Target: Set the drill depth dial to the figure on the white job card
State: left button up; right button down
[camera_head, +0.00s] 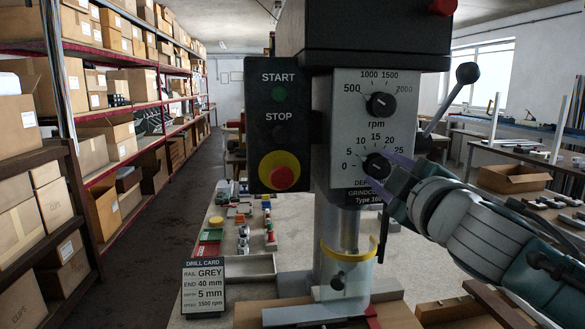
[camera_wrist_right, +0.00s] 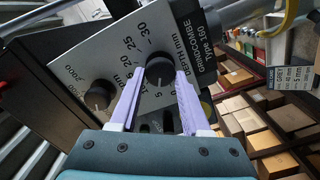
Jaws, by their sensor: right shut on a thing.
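The depth dial (camera_head: 376,165) is a black knob low on the pale scale plate of the drill, with figures from 0 to 30 around it. My right gripper (camera_head: 373,176) comes in from the right and its lilac fingers are closed on the knob. In the right wrist view the fingers (camera_wrist_right: 165,77) sit on both sides of the depth dial (camera_wrist_right: 158,72). The pointer's exact reading is hard to tell. My left gripper is out of view.
Above is the rpm dial (camera_head: 381,105). Left of the plate is a switch panel with START, STOP and a red emergency button (camera_head: 282,177). A feed lever (camera_head: 466,73) juts out right. A yellow-rimmed clear guard (camera_head: 347,256) hangs below. Shelves of boxes line the left.

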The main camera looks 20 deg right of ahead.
jog(key=shift+c, duration=2)
grip_release()
jog(key=b+v, duration=0.2)
jog(key=v, duration=0.8)
